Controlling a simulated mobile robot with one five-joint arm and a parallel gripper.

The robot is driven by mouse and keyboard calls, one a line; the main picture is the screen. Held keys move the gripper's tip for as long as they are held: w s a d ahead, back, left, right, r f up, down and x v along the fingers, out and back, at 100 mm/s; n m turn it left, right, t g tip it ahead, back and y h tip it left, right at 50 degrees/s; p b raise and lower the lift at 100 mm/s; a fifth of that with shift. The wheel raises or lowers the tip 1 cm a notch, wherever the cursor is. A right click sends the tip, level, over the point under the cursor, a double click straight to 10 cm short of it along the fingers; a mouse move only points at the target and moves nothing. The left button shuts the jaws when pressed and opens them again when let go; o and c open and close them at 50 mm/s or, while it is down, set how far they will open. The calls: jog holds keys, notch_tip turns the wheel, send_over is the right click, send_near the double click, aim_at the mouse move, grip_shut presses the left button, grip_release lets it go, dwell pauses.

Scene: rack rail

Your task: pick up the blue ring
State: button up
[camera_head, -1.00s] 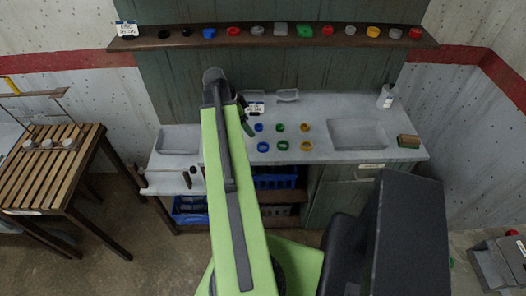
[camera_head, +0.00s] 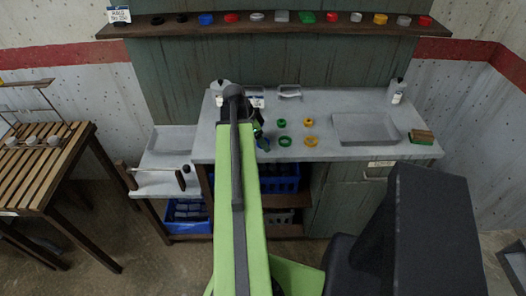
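Only one blue ring shows on the worktop. My gripper (camera_head: 258,128) is at the left of the rings, right over the blue one's spot. It is small, dark and mostly hidden behind my arm. I cannot tell whether its fingers are open, shut or touching anything. Two green rings (camera_head: 284,141) and two yellow rings (camera_head: 310,141) lie to the right of it.
A shelf (camera_head: 270,30) along the back wall holds several small coloured pieces. A shallow tray (camera_head: 366,128), a bottle (camera_head: 397,90) and a sponge-like block (camera_head: 421,136) are at the worktop's right. A slatted table (camera_head: 40,165) stands at left.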

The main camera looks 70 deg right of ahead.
jog(key=shift+f, duration=0.2)
jog(key=c, duration=1.4)
jog(key=shift+r+p, duration=0.1)
jog(key=shift+p, duration=0.2)
jog(key=shift+c, duration=0.2)
